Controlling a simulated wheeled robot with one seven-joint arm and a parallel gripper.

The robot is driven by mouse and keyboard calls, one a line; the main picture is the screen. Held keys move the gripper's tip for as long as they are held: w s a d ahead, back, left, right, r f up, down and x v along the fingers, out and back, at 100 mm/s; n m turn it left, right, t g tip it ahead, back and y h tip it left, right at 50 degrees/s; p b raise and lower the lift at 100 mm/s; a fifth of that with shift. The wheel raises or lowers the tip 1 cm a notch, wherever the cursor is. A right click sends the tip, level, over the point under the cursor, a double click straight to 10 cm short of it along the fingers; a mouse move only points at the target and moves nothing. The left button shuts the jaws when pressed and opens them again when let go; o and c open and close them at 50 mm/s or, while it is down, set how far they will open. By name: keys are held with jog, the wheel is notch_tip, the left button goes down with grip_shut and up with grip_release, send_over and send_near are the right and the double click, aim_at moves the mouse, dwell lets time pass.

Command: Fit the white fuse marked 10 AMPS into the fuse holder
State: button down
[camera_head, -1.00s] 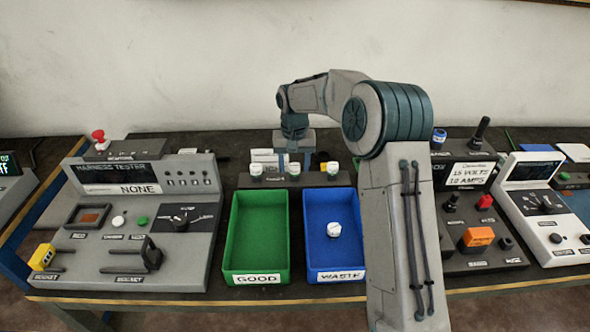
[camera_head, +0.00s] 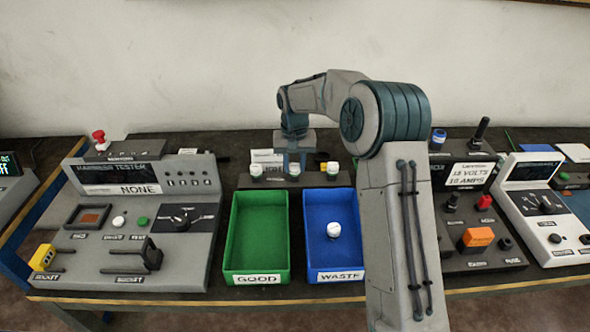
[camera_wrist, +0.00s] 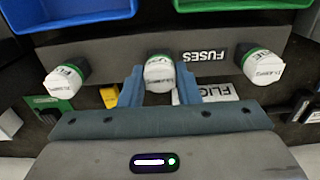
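White-capped fuses stand in a dark rack labelled FUSES (camera_wrist: 112,62). In the wrist view a middle fuse (camera_wrist: 159,73) with a green band sits between my fingers, and two others stand at the left (camera_wrist: 62,80) and right (camera_wrist: 263,66). The print on their caps is too small to read surely. My gripper (camera_wrist: 159,72) is open around the middle fuse, with a narrow gap visible at each side. In the head view my gripper (camera_head: 294,168) is over the rack's middle. The fuse holder (camera_head: 506,243), labelled FUSE, is a dark round socket on the right-hand panel.
A green GOOD tray (camera_head: 231,235) is empty. A blue WASTE tray (camera_head: 312,215) holds one white fuse (camera_head: 333,230). The harness tester (camera_head: 135,215) stands at left. An orange switch (camera_head: 478,237) and a white label reading 10 AMPS (camera_head: 468,173) are on the right panel.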

aim_at(294, 166)
jog(key=shift+r, duration=0.2)
jog(key=shift+r+p, duration=2.15)
jog(key=shift+r, duration=0.7)
jog(key=shift+f, duration=0.1)
